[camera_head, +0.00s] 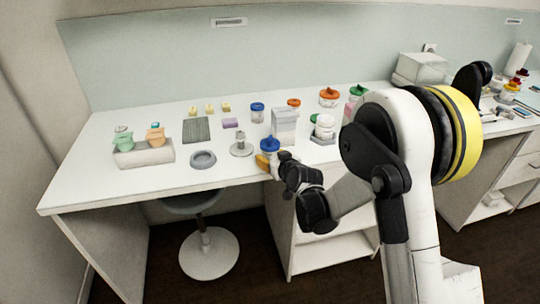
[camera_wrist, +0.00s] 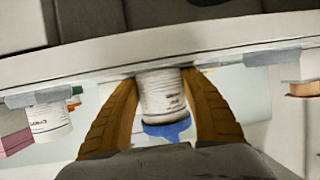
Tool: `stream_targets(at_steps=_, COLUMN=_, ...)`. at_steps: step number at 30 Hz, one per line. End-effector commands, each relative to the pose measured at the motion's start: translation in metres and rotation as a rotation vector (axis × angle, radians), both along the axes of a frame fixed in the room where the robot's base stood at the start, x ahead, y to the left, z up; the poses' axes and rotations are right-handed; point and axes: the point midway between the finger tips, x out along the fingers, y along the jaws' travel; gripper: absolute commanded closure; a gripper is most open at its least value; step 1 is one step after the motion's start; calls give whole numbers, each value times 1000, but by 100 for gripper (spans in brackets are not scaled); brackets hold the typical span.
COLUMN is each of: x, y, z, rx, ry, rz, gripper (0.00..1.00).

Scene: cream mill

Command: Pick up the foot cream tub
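A white tub with a blue lid (camera_wrist: 162,97) stands between the two tan fingers of my gripper (camera_wrist: 160,80) in the wrist view. The fingertips lie against both sides of its white body, with no clear gap. In the head view the same tub (camera_head: 270,146) is at the front edge of the table, with my gripper (camera_head: 268,161) at it from the front. Its label is too small to read, so I cannot tell from print that it is the foot cream. Whether its base rests on the table is unclear.
On the white table (camera_head: 100,185), a white box (camera_head: 284,125) stands just behind the tub. A green-lidded tub (camera_head: 325,122) is to the right. A grey ring dish (camera_head: 203,159) and a tray (camera_head: 143,153) are to the left. A stool (camera_head: 207,252) stands below.

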Motion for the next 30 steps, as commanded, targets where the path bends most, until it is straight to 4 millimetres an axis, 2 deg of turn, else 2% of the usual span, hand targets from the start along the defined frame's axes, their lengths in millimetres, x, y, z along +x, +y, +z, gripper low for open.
stream_targets(at_steps=11, x=0, y=0, z=4, rx=0, ry=0, rz=0, gripper=89)
stream_targets(at_steps=16, x=0, y=0, z=23, rx=0, ry=0, rz=0, gripper=89)
stream_targets(at_steps=20, x=0, y=0, z=48, rx=0, ry=0, rz=0, gripper=89)
stream_targets(at_steps=30, x=-44, y=-69, z=92, rx=0, ry=1, rz=-4, gripper=89)
